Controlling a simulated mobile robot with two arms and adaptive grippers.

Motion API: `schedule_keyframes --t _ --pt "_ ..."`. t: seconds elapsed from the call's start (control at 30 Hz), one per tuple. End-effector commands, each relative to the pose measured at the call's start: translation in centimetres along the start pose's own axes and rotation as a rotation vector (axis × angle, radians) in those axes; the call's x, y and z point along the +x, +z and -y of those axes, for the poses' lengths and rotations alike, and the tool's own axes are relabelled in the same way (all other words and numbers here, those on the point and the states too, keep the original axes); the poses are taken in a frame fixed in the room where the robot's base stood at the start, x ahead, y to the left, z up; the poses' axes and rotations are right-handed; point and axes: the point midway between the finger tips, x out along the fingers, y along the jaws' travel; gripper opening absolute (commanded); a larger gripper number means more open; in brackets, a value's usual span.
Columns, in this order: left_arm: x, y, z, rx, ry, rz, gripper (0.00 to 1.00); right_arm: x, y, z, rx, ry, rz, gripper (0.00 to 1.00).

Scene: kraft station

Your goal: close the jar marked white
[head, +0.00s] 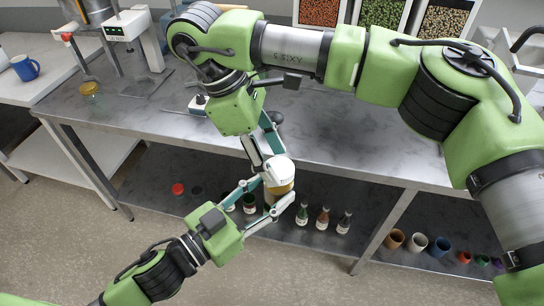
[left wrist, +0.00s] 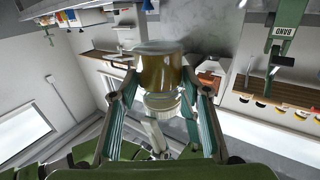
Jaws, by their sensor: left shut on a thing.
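My left gripper (head: 278,196) comes from the lower left and is shut on an amber jar (head: 281,188), held upright in front of the bench edge. The jar also shows in the left wrist view (left wrist: 160,72) between both fingers (left wrist: 158,94). A white lid (head: 280,168) is at the jar's top; the left wrist view shows it against the amber part (left wrist: 162,103). Whether it is fully seated cannot be told. My right gripper (head: 268,154) reaches down from above with its fingertips at the lid. Whether they grip it is unclear. No marking on the jar is readable.
The grey bench (head: 330,150) lies behind the jar. A small jar (head: 90,88) and a stirrer stand at its left. The lower shelf bears a red lid (head: 178,189), several bottles (head: 322,219) and cups (head: 417,243). A blue mug (head: 25,67) is far left.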

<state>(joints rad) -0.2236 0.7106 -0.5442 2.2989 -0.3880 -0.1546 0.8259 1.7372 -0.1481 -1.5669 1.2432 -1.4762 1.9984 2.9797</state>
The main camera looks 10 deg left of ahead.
Motion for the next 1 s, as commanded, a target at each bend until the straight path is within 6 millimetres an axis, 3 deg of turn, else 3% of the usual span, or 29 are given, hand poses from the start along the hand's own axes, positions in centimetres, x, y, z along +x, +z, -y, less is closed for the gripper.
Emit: schedule_keyframes --t 0.33,0.7,1.0 --pt "0.0 -0.1 0.1 0.001 -0.002 -0.002 0.00 -0.1 0.1 0.1 -0.003 -0.002 0.000 0.57" --pt "0.0 -0.1 0.1 0.001 -0.003 -0.002 0.00 -3.9 1.7 0.0 -0.003 -0.001 0.001 0.57" --pt "0.0 -0.1 0.1 0.001 -0.003 -0.002 0.00 -4.1 1.8 0.1 -0.004 -0.003 0.001 0.57"
